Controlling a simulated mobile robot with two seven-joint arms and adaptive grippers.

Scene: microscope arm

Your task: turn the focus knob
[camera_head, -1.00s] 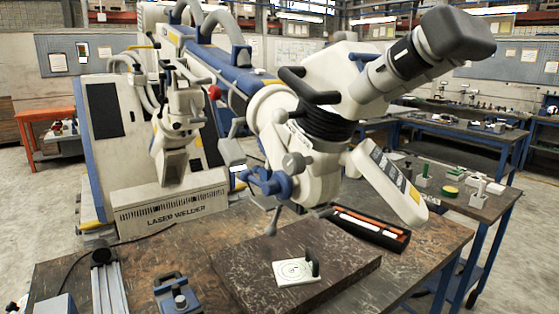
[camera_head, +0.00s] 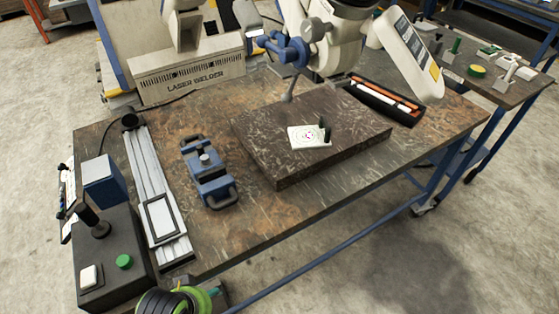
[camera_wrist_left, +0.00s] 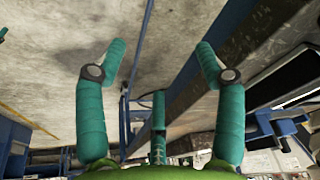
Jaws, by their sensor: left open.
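The microscope arm's white head (camera_head: 335,45) hangs over the back of the workbench in the head view, cut off by the top edge. A blue star-shaped knob (camera_head: 288,50) sits on its lower left side, with a round grey knob (camera_head: 314,29) just above and right of it. I cannot tell which is the focus knob. No knob shows there. My right gripper is not in view.
A dark stone slab (camera_head: 350,150) on the workbench carries a white target card (camera_head: 308,136). A blue clamp (camera_head: 208,172), a metal rail (camera_head: 152,185) and a black control box (camera_head: 112,255) stand left. A tool tray (camera_head: 385,101) lies back right.

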